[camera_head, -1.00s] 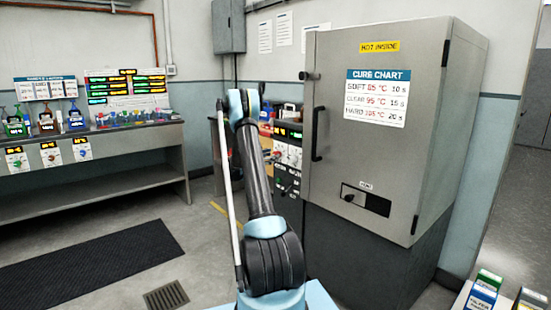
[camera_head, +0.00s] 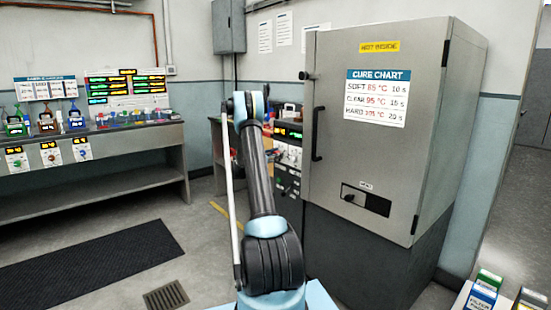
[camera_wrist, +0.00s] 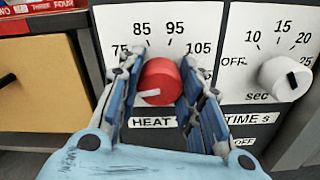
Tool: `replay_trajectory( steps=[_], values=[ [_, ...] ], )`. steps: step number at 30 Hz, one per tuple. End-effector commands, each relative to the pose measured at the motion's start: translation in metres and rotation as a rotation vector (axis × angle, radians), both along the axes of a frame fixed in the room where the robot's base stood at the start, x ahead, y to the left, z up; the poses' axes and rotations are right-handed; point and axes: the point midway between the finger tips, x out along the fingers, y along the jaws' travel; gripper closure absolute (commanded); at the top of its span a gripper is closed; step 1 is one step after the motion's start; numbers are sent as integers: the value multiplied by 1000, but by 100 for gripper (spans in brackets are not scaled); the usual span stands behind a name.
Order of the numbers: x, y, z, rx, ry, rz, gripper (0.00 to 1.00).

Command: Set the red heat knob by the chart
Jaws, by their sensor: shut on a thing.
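In the wrist view the red heat knob (camera_wrist: 158,82) is between the two fingers of my gripper (camera_wrist: 161,92), which is shut on it from both sides. The knob's white mark points left and slightly down, below the 75 label. Labels 75, 85, 95 and 105 run around the knob; the left finger hides part of the dial. In the head view the cure chart (camera_head: 377,97) on the oven door reads soft 85 °C 10 s, clear 95 °C 15 s, hard 105 °C 20 s. My arm hides the knob there.
A white time knob (camera_wrist: 285,78) sits to the right on the panel, with OFF, 10, 15 and 20 around it. A tan drawer front (camera_wrist: 40,85) is at the left. The grey oven (camera_head: 370,150) stands close right of my arm.

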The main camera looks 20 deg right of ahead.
Motion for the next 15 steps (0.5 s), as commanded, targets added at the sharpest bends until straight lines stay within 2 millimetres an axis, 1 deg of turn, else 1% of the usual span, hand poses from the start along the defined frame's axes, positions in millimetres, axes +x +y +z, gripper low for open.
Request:
replay_trajectory(
  steps=[8, 15],
  values=[
    [0, 0, 0, 13, -36, 1, 91],
    [0, 0, 0, 59, -166, 2, 91]
  ],
)
